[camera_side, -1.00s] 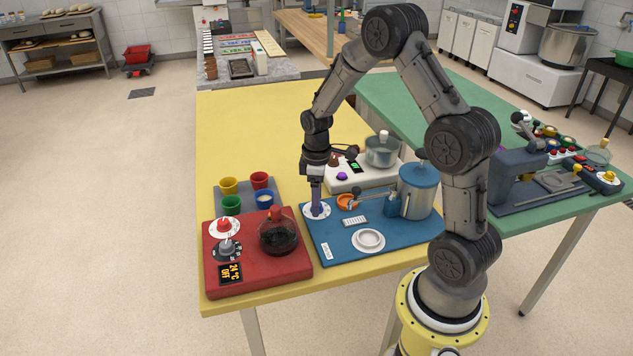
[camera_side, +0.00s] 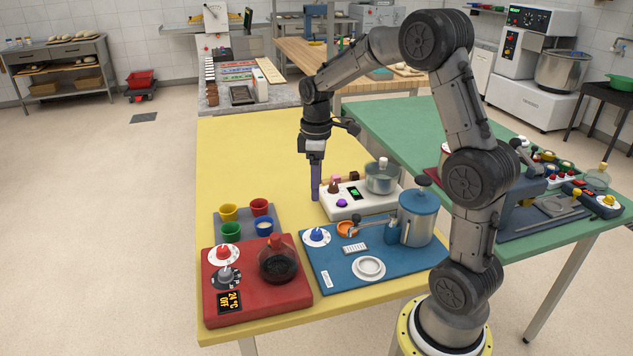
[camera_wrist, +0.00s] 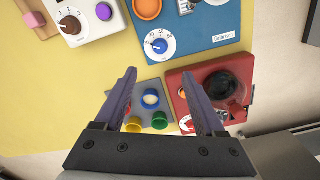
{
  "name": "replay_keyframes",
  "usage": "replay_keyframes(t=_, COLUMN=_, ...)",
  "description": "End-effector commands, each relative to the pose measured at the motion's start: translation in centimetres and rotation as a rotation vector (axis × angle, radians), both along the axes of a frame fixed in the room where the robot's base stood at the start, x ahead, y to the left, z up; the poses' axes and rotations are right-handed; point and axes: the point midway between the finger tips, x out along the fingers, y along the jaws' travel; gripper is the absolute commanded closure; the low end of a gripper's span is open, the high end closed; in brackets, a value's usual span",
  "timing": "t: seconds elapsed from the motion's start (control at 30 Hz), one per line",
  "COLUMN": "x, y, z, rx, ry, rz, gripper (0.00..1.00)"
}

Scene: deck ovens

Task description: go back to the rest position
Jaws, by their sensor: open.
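My gripper (camera_side: 316,196) hangs above the yellow table (camera_side: 240,150), fingers pointing down, left of the white station (camera_side: 345,203) in the side view. In the wrist view my gripper (camera_wrist: 122,95) has its two purple fingers spread apart with nothing between them. The blue-handled dial (camera_side: 316,237) on the blue board (camera_side: 390,262) stands clear of the fingers; it also shows in the wrist view (camera_wrist: 159,46).
A red station (camera_side: 255,295) with a glass pot (camera_side: 279,264) stands at the front left. Several coloured cups (camera_side: 230,211) sit on a grey tray behind it. A blue canister (camera_side: 418,222) and a steel pot (camera_side: 381,178) stand right of the gripper. The yellow table's back left is clear.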

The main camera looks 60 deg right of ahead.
Motion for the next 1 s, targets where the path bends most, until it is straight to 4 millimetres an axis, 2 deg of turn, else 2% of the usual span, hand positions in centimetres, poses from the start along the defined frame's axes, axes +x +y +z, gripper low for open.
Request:
replay_keyframes(t=0.23, x=0.3, y=0.6, z=0.5, rx=-0.005, ry=-0.013, rz=0.018, gripper=0.28)
replay_keyframes(t=0.33, x=0.7, y=2.1, z=3.1, rx=-0.030, ry=-0.072, rz=0.056, gripper=0.28)
replay_keyframes(t=0.43, x=-0.2, y=4.8, z=6.5, rx=-0.056, ry=-0.145, rz=0.113, gripper=0.28)
replay_keyframes(t=0.5, x=-1.7, y=7.0, z=8.8, rx=-0.071, ry=-0.202, rz=0.138, gripper=0.28)
replay_keyframes(t=0.6, x=-4.5, y=9.8, z=11.2, rx=-0.078, ry=-0.279, rz=0.137, gripper=0.28)
replay_keyframes(t=0.7, x=-7.7, y=12.2, z=12.6, rx=-0.071, ry=-0.353, rz=0.108, gripper=0.28)
replay_keyframes(t=0.83, x=-12.1, y=14.6, z=13.1, rx=-0.041, ry=-0.437, rz=0.038, gripper=0.28)
replay_keyframes(t=1.0, x=-17.0, y=16.2, z=11.7, rx=0.024, ry=-0.507, rz=-0.104, gripper=0.28)
